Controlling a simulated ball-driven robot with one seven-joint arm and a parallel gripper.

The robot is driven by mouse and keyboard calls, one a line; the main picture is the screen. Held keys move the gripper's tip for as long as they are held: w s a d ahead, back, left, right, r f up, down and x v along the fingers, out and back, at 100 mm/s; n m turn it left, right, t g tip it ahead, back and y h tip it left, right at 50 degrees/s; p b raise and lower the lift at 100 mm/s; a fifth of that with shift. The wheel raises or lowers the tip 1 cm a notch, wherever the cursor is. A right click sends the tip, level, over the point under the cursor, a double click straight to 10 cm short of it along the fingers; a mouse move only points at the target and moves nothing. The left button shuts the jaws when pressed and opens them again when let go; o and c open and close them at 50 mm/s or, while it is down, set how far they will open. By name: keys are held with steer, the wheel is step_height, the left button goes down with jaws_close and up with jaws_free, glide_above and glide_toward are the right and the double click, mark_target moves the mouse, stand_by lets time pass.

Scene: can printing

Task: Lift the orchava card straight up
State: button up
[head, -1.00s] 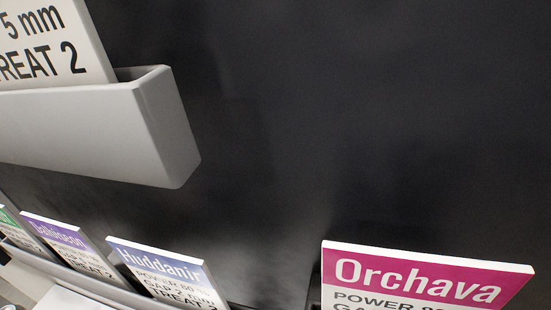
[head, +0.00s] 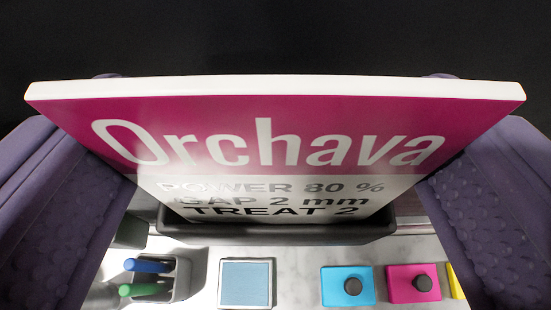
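The Orchava card (head: 270,110) is magenta above and white below, with a thick white top edge and the text "POWER 80 %, GAP 2 mm, TREAT 2". It fills the upper middle of the head view. The purple fingers of my gripper (head: 272,150) stand at its left and right edges, with their tips just showing behind its top edge. No gap shows between the fingers and the card's edges, so my gripper looks shut on it. The card's lower end meets a dark holder (head: 280,236), and its bottom edge is hidden there.
Below on a pale marbled surface are a grey cup (head: 183,280) with blue and green pens, a light-blue square pad (head: 246,284), a cyan block (head: 347,287) and a magenta block (head: 405,283) with dark knobs, and part of a yellow block. Behind is a dark surface.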

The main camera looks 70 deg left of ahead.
mark_target(283, 78)
steer(key=shift+c, duration=1.2)
steer(key=shift+r, duration=0.25)
step_height(283, 78, up, 3)
steer(key=p, duration=0.2)
steer(key=shift+r+p, duration=0.1)
steer(key=shift+p, duration=0.3)
steer(key=shift+s+d, duration=0.15)
steer(key=shift+d, duration=0.4)
steer(key=s+d+p, duration=0.2)
steer(key=s+d, duration=0.3)
steer(key=d, duration=0.8)
steer(key=s+d+p, duration=0.3)
steer(key=s+d, duration=0.3)
steer(key=d, duration=0.8)
steer(key=s+d+p, duration=0.3)
steer(key=s+d, duration=0.3)
steer(key=d, duration=0.7)
steer(key=shift+d, duration=0.3)
